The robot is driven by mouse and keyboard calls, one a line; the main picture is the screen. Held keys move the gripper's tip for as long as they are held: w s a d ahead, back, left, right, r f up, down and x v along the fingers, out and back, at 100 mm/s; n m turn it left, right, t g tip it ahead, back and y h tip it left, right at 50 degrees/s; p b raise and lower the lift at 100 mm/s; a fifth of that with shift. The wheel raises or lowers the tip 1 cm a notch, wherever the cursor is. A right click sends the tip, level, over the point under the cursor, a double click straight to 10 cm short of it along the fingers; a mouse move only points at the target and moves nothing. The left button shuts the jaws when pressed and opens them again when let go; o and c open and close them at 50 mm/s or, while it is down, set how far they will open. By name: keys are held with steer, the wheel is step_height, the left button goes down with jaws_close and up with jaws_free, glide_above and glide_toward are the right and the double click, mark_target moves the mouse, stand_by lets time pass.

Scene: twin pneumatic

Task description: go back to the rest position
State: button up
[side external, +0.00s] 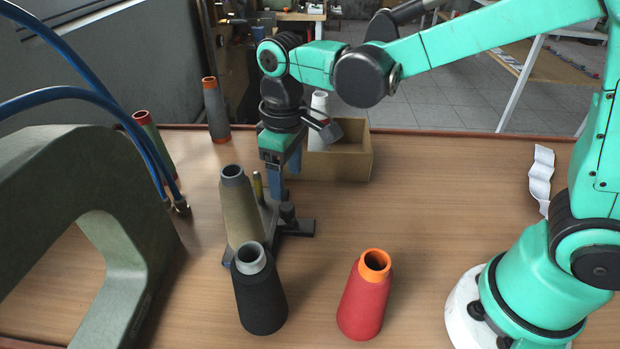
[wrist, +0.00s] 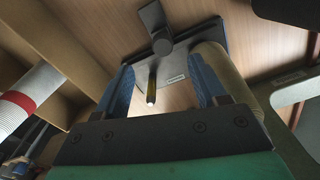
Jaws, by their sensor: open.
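My gripper (side external: 284,184) hangs over the table just in front of the open cardboard box, close behind the dark stand (side external: 296,229). In the wrist view its two blue fingers (wrist: 161,66) are apart with nothing held between them. A tan cone spool (side external: 240,208) stands upright at the stand's left side, next to the pin. In the wrist view this spool (wrist: 226,72) is partly hidden behind the right finger.
A black spool (side external: 258,300) and a red spool (side external: 364,300) stand in front. A box (side external: 345,163) holds a white spool (side external: 319,108). Two more spools (side external: 215,110) (side external: 152,140) stand back left. A green-grey arch (side external: 110,190) and blue hoses (side external: 85,92) occupy the left.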

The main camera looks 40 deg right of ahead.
steer(key=s+d+r+m+t, duration=0.4)
steer(key=s+d+m+t, duration=0.1)
steer(key=d, duration=0.4)
steer(key=shift+s+d+t, duration=0.15)
steer(key=shift+s+t, duration=0.6)
steer(key=shift+t, duration=0.25)
stand_by(0.4)
